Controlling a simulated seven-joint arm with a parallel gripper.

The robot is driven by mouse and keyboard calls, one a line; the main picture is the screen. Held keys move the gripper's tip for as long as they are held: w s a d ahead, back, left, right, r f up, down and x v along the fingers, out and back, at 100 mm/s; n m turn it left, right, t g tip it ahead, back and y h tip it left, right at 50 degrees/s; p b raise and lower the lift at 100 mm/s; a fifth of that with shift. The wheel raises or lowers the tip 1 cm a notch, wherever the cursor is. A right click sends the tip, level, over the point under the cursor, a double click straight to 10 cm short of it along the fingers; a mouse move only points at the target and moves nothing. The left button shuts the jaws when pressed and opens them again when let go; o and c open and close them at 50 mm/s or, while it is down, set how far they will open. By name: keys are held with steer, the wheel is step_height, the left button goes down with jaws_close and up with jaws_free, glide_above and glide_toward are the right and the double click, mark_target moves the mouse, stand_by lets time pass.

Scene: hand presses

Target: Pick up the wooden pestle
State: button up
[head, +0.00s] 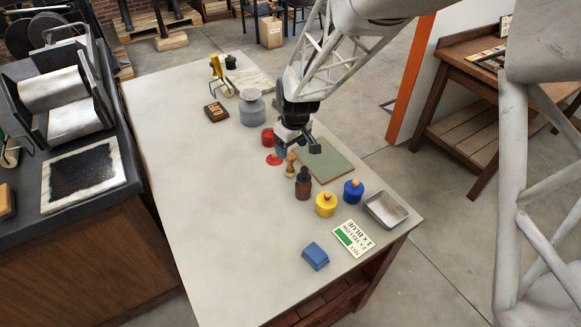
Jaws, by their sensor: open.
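The wooden pestle (291,164) is a small light-brown piece that looks upright on the pale table (200,190), near the table's middle. My gripper (297,148) hangs over the table just above and behind the pestle in the head view. Its dark fingers are apart, and nothing shows between them. The gripper partly covers the area right behind the pestle, and I cannot tell the exact gap between them.
A dark brown bottle (303,186), yellow jar (326,204) and blue jar (353,190) stand in front. The table's left front is clear.

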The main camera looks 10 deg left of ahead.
mark_target(291, 156)
steer(key=shift+a+f, duration=0.1)
steer(key=shift+f, duration=0.9)
steer(key=shift+w+f, duration=0.1)
steer(key=shift+w+a+f, duration=0.1)
steer(key=shift+w+f, duration=0.05)
steer(key=shift+f, duration=1.1)
steer(key=shift+w+a+f, duration=0.1)
steer(key=shift+f, duration=1.15)
steer(key=c, duration=1)
steer(key=shift+r, duration=0.1)
steer(key=shift+r, duration=4.95)
steer(key=shift+w+a, duration=0.1)
steer(key=shift+w, duration=0.05)
